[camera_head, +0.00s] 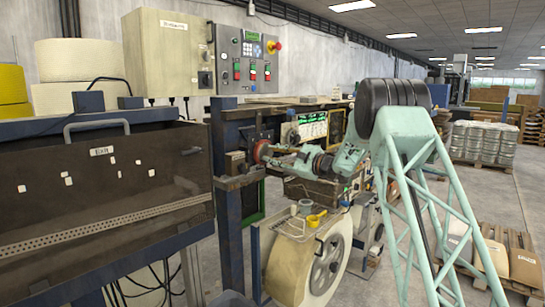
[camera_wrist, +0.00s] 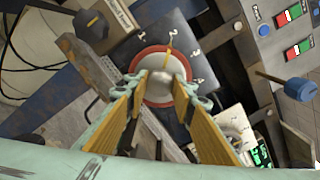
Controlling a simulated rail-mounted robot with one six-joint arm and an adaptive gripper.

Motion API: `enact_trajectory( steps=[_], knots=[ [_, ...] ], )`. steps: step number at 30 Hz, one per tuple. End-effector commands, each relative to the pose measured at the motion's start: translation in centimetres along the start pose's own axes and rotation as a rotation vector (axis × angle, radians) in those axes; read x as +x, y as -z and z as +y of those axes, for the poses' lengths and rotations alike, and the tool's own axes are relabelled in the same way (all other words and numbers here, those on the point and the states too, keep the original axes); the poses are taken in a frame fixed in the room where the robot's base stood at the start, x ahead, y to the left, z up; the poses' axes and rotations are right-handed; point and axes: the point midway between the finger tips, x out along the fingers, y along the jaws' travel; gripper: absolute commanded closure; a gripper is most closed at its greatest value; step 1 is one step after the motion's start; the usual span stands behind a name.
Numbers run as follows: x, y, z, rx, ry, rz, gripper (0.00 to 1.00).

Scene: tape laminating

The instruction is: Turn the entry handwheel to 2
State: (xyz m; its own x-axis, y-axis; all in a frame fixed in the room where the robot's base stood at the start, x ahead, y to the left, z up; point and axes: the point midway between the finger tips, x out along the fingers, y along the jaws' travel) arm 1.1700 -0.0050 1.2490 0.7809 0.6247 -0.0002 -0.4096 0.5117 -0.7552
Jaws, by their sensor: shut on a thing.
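The entry handwheel (camera_wrist: 165,98) has a red rim and a pale face, seen nearly face-on in the wrist view. A dark plate behind it carries the numbers 1 to 4. A yellow pointer line runs up from the hub and ends close to the 2. My gripper (camera_wrist: 162,80), with yellow finger pads, is shut on the handwheel's hub, one finger on each side. In the head view the red handwheel (camera_head: 261,151) shows side-on at the machine's post, with my gripper (camera_head: 273,152) reaching it from the right. The exact finger contact is partly hidden.
A control panel (camera_head: 246,60) with buttons and a red stop stands above. A blue knob (camera_wrist: 299,88) sticks out to the right of the wheel, and a dark knob (camera_wrist: 91,24) lies to the left. A large tape roll (camera_head: 290,262) is below the arm.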

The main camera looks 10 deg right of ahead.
Motion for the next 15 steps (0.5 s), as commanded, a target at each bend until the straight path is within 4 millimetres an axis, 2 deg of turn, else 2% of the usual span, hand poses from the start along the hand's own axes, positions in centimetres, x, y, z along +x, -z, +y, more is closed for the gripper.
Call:
enact_trajectory(
  steps=[5,6,10,15],
  knots=[
    [-0.03,0.11,0.13,0.001,-0.001,0.001,0.87],
    [-0.03,0.11,0.13,0.001,-0.001,0.001,0.75],
    [-0.02,0.08,0.09,0.001,-0.001,0.001,0.63],
    [-0.01,0.04,0.05,0.001,0.0,0.0,0.63]
  ],
)
